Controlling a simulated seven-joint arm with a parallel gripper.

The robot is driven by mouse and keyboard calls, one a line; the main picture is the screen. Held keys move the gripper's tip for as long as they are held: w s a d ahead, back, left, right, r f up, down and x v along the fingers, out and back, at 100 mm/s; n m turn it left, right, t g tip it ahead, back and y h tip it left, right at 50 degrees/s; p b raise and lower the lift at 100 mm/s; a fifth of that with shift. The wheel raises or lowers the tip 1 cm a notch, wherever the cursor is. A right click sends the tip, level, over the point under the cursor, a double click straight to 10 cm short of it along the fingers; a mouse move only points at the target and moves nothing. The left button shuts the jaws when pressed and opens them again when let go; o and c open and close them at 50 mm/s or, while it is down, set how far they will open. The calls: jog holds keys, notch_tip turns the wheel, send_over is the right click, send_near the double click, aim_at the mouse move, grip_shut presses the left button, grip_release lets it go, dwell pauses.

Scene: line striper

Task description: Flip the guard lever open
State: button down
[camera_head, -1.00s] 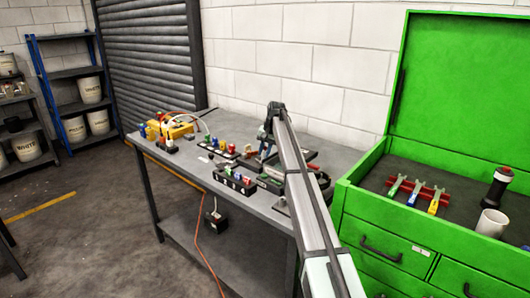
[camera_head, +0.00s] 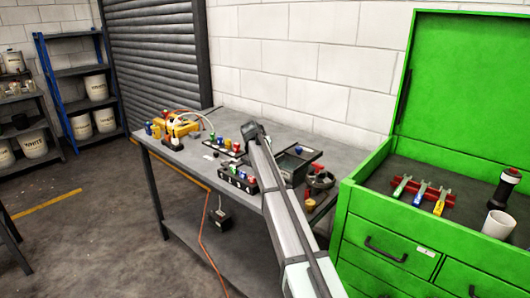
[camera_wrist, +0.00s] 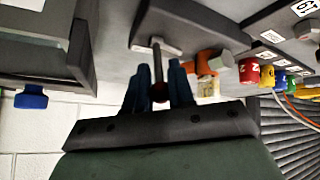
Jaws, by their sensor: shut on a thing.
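In the wrist view a thin grey lever (camera_wrist: 158,62) with a dark red ball end stands out from a grey plate (camera_wrist: 185,35). I take it to be the guard lever. My gripper (camera_wrist: 160,91) has its two blue fingers on either side of the ball and is shut on it. In the head view my arm's dark end is over the middle of the workbench (camera_head: 262,112); it hides the fingers and the lever.
A black block with coloured knobs (camera_head: 238,181) is just left of my arm. An open grey tray (camera_head: 292,165) and a round dark part (camera_head: 320,178) are to its right. Yellow equipment (camera_head: 183,127) stands at the bench's left. A green tool chest (camera_head: 385,225) stands at the right.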

jog(key=shift+s+a+f+t+h, duration=0.1)
jog(key=shift+s+f+t+h, duration=0.1)
jog(key=shift+s+t+h, duration=0.15)
dwell(0.4)
jog(key=c, duration=1.1)
grip_release()
jog(key=shift+w, duration=0.1)
jog(key=shift+o, duration=0.2)
jog(key=shift+a+r, duration=0.1)
jog(key=v, duration=1.3)
jog(key=shift+s, duration=0.4)
jog(key=shift+a+r, duration=0.1)
